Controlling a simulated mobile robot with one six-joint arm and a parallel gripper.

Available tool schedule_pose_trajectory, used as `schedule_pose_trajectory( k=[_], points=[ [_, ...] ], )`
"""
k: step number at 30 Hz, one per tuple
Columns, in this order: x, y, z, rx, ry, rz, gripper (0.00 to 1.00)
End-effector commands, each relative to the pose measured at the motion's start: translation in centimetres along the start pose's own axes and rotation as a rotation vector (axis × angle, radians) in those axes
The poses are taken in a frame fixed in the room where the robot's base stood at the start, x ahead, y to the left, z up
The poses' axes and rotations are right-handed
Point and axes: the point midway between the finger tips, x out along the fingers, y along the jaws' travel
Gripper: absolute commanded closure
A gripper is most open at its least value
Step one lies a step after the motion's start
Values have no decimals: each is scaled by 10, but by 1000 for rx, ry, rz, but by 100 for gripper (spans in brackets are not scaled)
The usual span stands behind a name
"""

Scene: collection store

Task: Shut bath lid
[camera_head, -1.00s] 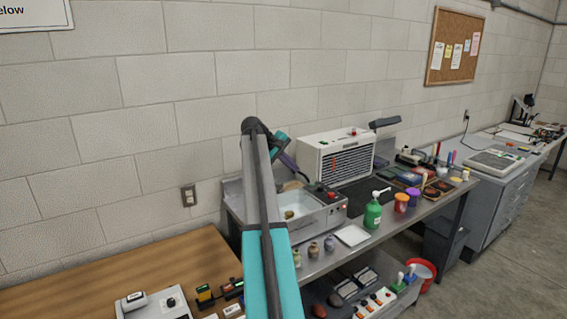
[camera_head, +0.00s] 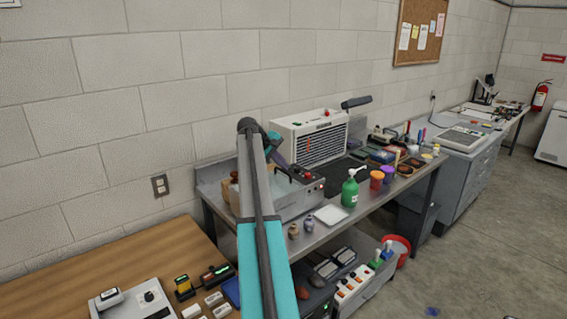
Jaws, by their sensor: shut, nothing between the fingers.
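The bath (camera_head: 300,203) is a grey metal box with a pale basin and red controls at its right end. It stands at the left end of the steel bench. Its basin looks open, but my arm crosses in front and hides much of it. I cannot clearly make out the lid. My gripper (camera_head: 294,175) is small and dark, beyond my arm, over or at the bath's back right part. Its fingers look shut and empty; whether they touch the bath I cannot tell.
A white slatted unit (camera_head: 312,140) stands behind the bath. A green pump bottle (camera_head: 350,188), a white tray (camera_head: 331,215) and two small jars (camera_head: 308,224) stand to its right and front. A wooden table (camera_head: 140,262) is at left. Open floor lies at right.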

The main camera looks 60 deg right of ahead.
Motion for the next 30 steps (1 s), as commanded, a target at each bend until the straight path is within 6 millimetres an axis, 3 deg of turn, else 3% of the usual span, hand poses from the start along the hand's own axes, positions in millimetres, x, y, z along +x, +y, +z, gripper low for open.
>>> schedule_pose_trajectory(
  k=[17,30],
  points=[
    [-4,-2,-2,-3,3,0,100],
    [-36,15,0,-5,5,0,100]
  ],
)
